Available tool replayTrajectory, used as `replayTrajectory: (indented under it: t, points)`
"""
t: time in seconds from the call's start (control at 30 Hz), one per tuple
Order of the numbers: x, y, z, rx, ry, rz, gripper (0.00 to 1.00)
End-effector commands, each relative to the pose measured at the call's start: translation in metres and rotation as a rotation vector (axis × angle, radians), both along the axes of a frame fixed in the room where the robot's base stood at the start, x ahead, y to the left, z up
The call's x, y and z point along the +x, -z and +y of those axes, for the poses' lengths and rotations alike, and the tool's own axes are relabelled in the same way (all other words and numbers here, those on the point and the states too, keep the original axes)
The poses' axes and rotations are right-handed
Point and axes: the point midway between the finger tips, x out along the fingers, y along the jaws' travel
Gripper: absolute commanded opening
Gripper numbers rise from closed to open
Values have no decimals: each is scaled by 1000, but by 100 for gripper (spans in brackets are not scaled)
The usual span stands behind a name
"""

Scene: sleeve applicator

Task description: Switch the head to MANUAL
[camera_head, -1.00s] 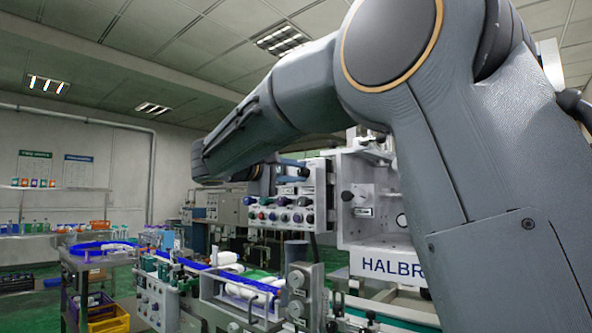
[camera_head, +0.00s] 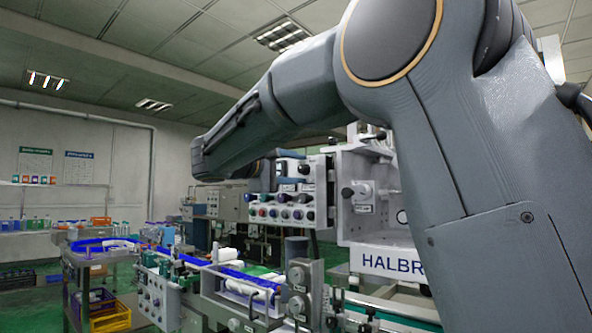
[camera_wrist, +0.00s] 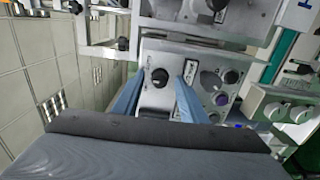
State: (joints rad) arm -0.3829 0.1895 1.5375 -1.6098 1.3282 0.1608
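A pale control panel (camera_head: 291,212) with several coloured knobs stands behind my forearm in the head view. In the wrist view it fills the middle as a grey panel (camera_wrist: 172,100), seen turned. A black selector knob (camera_wrist: 160,77) with a small label sits on it. My gripper (camera_wrist: 157,82) is open, with one blue finger on each side of the knob in the picture. I see no contact, and the depth between fingertips and knob is hard to tell. The knob's label is too small to read. My gripper is mostly hidden in the head view.
The white HALBR-marked machine housing (camera_head: 385,262) stands right of the panel. A conveyor with white bottles (camera_head: 248,287) runs below. In the wrist view, a metal frame (camera_wrist: 100,50) lies close beside the fingers, and a box with white knobs (camera_wrist: 285,112) sits at right.

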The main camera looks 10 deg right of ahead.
Motion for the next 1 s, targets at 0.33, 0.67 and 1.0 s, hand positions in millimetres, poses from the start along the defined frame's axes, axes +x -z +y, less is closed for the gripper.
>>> replayTrajectory:
  t: [0.33,0.67,1.0]
  points:
    - [-22,1,32,0,-4,0,39]
    - [-44,0,62,0,-1,0,39]
    - [-46,0,64,0,0,0,39]
